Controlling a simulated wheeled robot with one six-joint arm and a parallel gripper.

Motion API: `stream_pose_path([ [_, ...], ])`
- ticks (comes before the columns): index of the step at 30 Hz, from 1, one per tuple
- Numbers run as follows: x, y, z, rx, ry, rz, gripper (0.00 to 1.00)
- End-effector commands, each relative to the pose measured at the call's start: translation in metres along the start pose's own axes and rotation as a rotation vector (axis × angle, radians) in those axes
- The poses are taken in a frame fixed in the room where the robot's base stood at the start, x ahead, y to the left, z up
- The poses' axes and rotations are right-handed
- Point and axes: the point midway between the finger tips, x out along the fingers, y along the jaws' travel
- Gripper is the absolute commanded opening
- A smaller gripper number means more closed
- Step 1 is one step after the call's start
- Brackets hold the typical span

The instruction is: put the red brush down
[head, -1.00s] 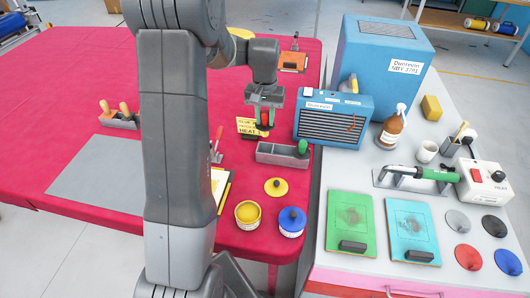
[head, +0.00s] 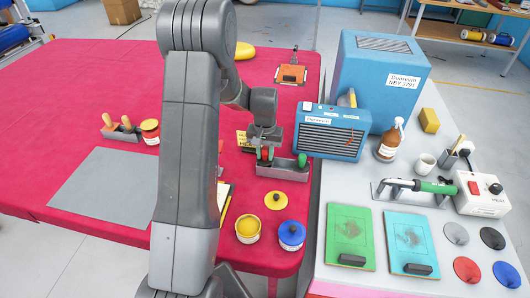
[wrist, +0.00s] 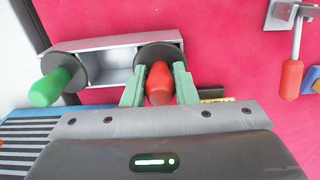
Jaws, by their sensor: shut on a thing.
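The red brush (wrist: 160,85) has a red handle and a dark round collar. My gripper (wrist: 160,88) is shut on its handle, with a green finger on either side. In the wrist view the collar is over the right end of the grey tray (wrist: 108,60); the brush's lower part is hidden. A green-handled brush (wrist: 55,85) stands in the tray's left end. In the head view my gripper (head: 265,150) is down at the left end of the tray (head: 282,171), and the green brush (head: 302,161) is at its right end.
A yellow pot (head: 248,228), a blue-lidded pot (head: 291,234) and a yellow lid (head: 275,200) stand in front of the tray. A blue heater (head: 330,132) is close on the right. A yellow sign (head: 242,140) is beside my gripper.

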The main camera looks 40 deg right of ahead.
Motion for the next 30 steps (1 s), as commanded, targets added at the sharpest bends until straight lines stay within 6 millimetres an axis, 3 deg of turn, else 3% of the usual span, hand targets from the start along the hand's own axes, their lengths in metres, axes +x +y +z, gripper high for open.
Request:
stream_pose_path([
  [8, 0.010, 0.000, 0.000, 0.000, 0.000, 0.000, 0.04],
  [9, 0.009, 0.000, 0.000, 0.000, 0.000, 0.000, 0.30],
  [12, 0.009, 0.000, 0.000, 0.000, 0.000, 0.000, 0.47],
  [23, 0.002, 0.000, 0.000, 0.000, 0.000, 0.000, 0.47],
  [26, -0.008, 0.000, -0.001, 0.000, 0.002, 0.000, 0.47],
  [30, -0.036, 0.000, -0.001, 0.000, 0.005, 0.000, 0.47],
])
